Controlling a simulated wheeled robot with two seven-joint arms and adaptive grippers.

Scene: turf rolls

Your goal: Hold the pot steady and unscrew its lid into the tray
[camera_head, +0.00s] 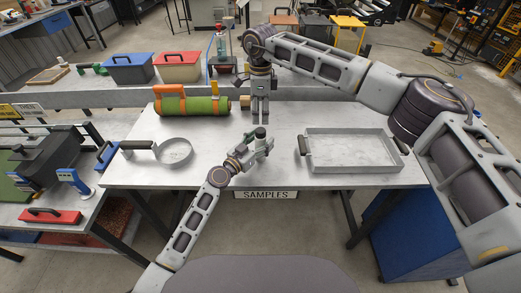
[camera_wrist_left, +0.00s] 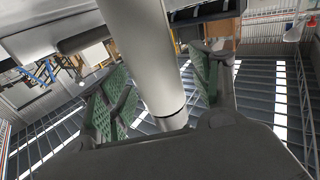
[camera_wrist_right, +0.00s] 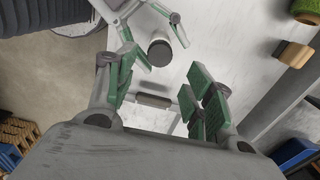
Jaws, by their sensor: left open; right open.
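The pot (camera_wrist_left: 145,50) is a pale cylinder standing on the table; its dark round lid (camera_wrist_right: 160,50) shows from above in the right wrist view. In the head view the lid (camera_head: 260,131) sits at the top of the pot. My left gripper (camera_head: 262,144) is open, with its green-padded fingers on either side of the pot; I cannot tell whether they touch it. The grey metal tray (camera_head: 352,177) lies to the right and looks empty.
A round pan (camera_head: 174,152) with a dark handle lies at the left of the table (camera_head: 225,130). A green turf roll (camera_head: 205,106) with orange parts and a small wooden block (camera_head: 245,101) are at the back. The table between pot and tray is clear.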

